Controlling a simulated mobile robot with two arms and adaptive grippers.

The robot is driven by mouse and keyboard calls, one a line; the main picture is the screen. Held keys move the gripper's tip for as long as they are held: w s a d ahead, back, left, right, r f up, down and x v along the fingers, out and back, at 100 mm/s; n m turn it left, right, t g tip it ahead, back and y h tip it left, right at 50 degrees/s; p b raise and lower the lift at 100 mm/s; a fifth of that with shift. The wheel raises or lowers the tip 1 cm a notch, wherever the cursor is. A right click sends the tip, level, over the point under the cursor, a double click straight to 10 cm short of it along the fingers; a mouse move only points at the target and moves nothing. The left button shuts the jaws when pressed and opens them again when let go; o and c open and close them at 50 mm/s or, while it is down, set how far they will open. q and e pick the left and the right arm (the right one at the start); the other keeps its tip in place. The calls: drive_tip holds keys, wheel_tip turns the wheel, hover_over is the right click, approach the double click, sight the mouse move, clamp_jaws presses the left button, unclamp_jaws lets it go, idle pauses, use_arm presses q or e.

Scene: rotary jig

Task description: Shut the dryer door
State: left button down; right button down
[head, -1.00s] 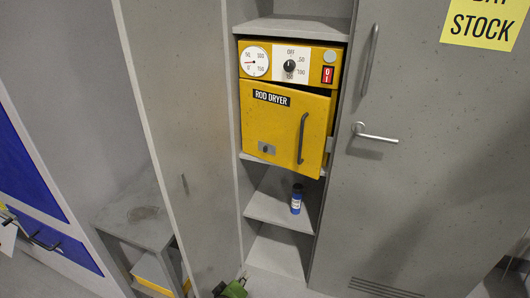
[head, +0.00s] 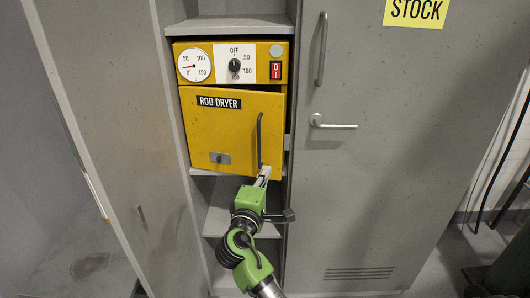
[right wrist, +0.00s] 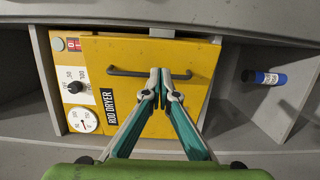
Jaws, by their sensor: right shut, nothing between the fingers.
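The yellow rod dryer (head: 225,66) stands in a grey cabinet. Its door (head: 222,128) has a dark upright handle (head: 259,140) near the right edge and sits close to the dryer body. In the right wrist view the shut fingertips (right wrist: 160,72) overlap the handle (right wrist: 125,72) in front of the door (right wrist: 138,52); contact is unclear. My left gripper is not in view.
The cabinet's left door (head: 110,140) stands open. The right cabinet door (head: 370,190) is closed, with a lever handle (head: 332,125) sticking out. A blue and black bottle (right wrist: 265,77) is on the shelf beneath the dryer.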

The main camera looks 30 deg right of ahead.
sight(275, 147)
drive_tip(key=p+x, duration=0.2)
drive_tip(key=x, duration=0.9)
drive_tip(key=shift+w+d+f, duration=0.1)
drive_tip(key=shift+w+d, duration=0.05)
drive_tip(key=shift+w, duration=0.2)
drive_tip(key=shift+d, duration=0.1)
